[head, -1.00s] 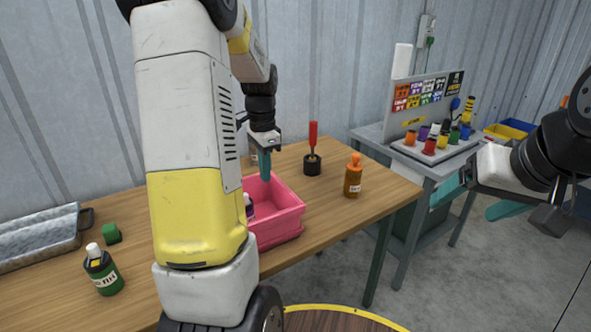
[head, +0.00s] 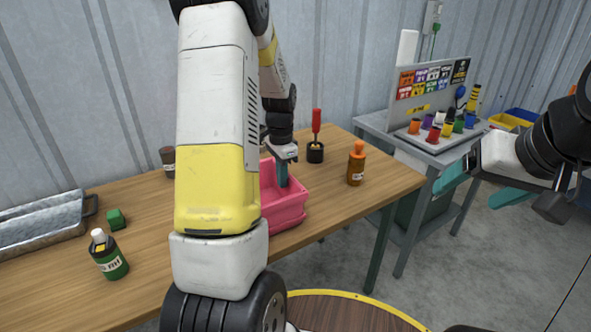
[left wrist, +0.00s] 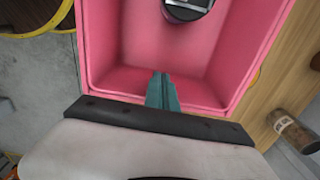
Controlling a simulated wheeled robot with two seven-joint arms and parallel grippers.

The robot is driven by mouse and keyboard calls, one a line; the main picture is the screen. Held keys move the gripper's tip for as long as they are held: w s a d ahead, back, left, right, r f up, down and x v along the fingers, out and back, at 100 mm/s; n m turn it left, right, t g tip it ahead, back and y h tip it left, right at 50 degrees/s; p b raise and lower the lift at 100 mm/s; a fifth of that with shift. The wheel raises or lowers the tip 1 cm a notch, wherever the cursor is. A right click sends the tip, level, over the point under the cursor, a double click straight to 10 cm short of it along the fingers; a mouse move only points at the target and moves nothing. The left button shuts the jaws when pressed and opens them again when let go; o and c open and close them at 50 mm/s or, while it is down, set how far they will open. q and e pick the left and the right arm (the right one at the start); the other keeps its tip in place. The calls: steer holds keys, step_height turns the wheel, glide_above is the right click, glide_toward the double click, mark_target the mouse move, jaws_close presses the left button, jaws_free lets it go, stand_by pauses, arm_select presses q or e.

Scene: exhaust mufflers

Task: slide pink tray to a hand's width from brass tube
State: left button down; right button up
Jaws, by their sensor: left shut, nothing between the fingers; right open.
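The pink tray (head: 287,216) sits on the wooden table, partly hidden by my left arm in the head view. My left gripper (head: 283,174) points down into it with its teal fingers shut and empty. In the left wrist view the fingers (left wrist: 162,92) are inside the tray (left wrist: 130,80), near one end wall; I cannot tell whether they touch it. My right gripper (head: 480,190) is open and empty, off the table at right.
A black cup with a red-handled tool (head: 316,152) and an orange bottle (head: 356,166) stand right of the tray.

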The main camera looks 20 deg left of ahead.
arm_select(q)
steer(key=w+d, duration=0.8)
steer(key=w, duration=0.1)
steer(key=shift+d, duration=0.35)
